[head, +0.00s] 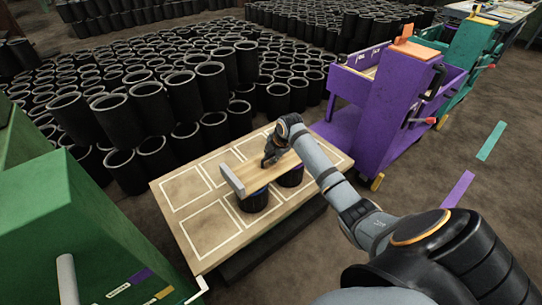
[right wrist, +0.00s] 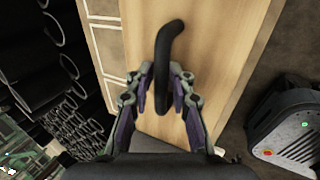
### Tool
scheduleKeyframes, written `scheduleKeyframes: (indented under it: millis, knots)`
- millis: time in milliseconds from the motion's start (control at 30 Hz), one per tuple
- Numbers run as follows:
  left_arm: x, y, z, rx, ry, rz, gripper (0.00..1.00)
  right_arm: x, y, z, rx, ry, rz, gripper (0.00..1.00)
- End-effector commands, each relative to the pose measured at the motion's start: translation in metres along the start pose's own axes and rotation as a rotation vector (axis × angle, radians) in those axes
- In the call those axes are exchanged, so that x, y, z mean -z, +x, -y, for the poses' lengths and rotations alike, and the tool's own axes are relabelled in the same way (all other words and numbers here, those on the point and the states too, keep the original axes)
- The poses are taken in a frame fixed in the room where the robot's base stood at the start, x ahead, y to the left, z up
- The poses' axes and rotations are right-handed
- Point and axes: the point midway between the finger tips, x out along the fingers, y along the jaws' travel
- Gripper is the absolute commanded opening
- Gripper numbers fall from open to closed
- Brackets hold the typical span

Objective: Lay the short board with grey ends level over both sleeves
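The short board (head: 247,172) is pale wood with a grey block end (head: 232,181) at the left; its other end is hidden behind my right arm. It shows close up in the right wrist view (right wrist: 215,50), with a black bent handle (right wrist: 168,45) on top. Two black sleeves stand on the table under the board, a left one (head: 254,203) with a blue band and a right one (head: 291,179) with a purple band. The board lies across above both; I cannot tell whether it touches them. My right gripper (right wrist: 162,75) is closed around the handle. My left gripper is not in view.
The table (head: 185,188) has white outlined rectangles, clear on its left and front. Crowded black tubes (head: 150,100) stand behind and left. A purple cart (head: 385,105) stands right of the table, a green one (head: 470,45) beyond it. A green body (head: 80,225) fills the lower left.

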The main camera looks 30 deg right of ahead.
Motion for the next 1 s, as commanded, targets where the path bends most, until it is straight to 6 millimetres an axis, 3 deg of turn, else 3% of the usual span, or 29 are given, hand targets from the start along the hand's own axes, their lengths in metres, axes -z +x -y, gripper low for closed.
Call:
scheduleKeyframes:
  millis: [100,467,800,1000]
  knots:
    - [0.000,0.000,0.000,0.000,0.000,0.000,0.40,0.000,0.000,0.000,0.000,0.000,0.000,0.38]
    - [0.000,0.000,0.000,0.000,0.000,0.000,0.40,-0.001,-0.005,0.001,0.001,0.000,0.000,0.38]
    - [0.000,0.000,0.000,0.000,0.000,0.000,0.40,-0.001,-0.081,0.000,-0.002,-0.004,0.004,0.38]
    - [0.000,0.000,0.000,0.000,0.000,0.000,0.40,-0.001,-0.113,0.000,-0.001,-0.002,0.003,0.38]
